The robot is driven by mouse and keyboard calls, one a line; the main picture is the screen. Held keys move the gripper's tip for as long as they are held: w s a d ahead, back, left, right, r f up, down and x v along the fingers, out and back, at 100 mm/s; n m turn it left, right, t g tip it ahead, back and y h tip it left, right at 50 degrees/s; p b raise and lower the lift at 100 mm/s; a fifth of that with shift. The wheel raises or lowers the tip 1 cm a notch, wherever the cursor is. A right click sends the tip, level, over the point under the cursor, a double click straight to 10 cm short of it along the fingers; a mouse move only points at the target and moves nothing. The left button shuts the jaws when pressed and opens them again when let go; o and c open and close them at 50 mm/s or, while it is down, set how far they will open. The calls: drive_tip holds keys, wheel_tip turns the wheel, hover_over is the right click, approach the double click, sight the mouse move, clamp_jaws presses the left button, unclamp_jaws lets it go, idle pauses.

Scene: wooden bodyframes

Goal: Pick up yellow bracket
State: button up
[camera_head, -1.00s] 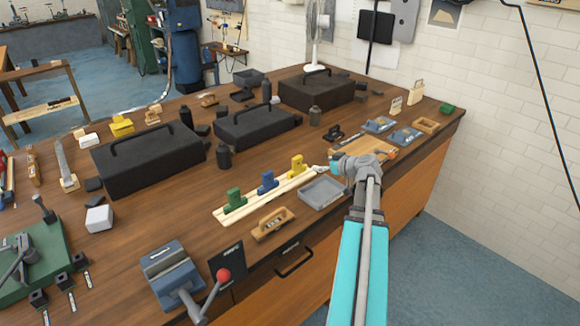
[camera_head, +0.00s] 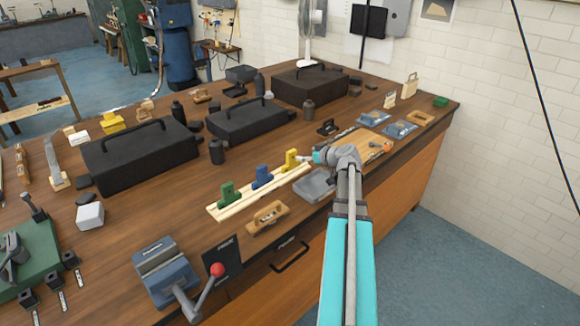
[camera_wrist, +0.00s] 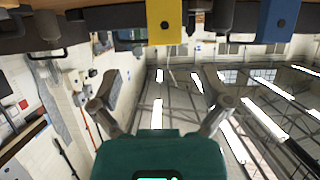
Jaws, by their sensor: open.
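The yellow bracket (camera_head: 291,159) stands upright at the right end of a pale wooden strip (camera_head: 232,207), beside the blue bracket (camera_head: 262,177) and the green bracket (camera_head: 228,194). My gripper (camera_head: 306,158) is just to the right of the yellow bracket in the head view, with its fingers pointing toward it. In the wrist view the yellow bracket (camera_wrist: 164,22) is at the top middle and the blue bracket (camera_wrist: 276,20) at the top right. My gripper (camera_wrist: 158,85) is open and empty there, its fingers spread. I cannot tell whether a finger touches the bracket.
A grey tray (camera_head: 316,187) lies below my gripper and a wooden plane-like block (camera_head: 268,217) in front of the strip. Black toolboxes (camera_head: 140,155) stand behind. A blue vise (camera_head: 165,270) sits at the front edge. Bare tabletop lies left of the strip.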

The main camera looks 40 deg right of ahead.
sight(293, 154)
drive_tip(key=shift+b+x, duration=0.35)
drive_tip(key=shift+x, duration=1.05)
drive_tip(key=shift+a+b+x, duration=0.15)
drive_tip(key=shift+b+x, duration=0.35)
drive_tip(key=shift+x, duration=0.8)
drive_tip(key=shift+a+b+x, duration=0.15)
drive_tip(key=shift+b+x, duration=0.3)
drive_tip(key=shift+x, duration=0.9)
clamp_jaws()
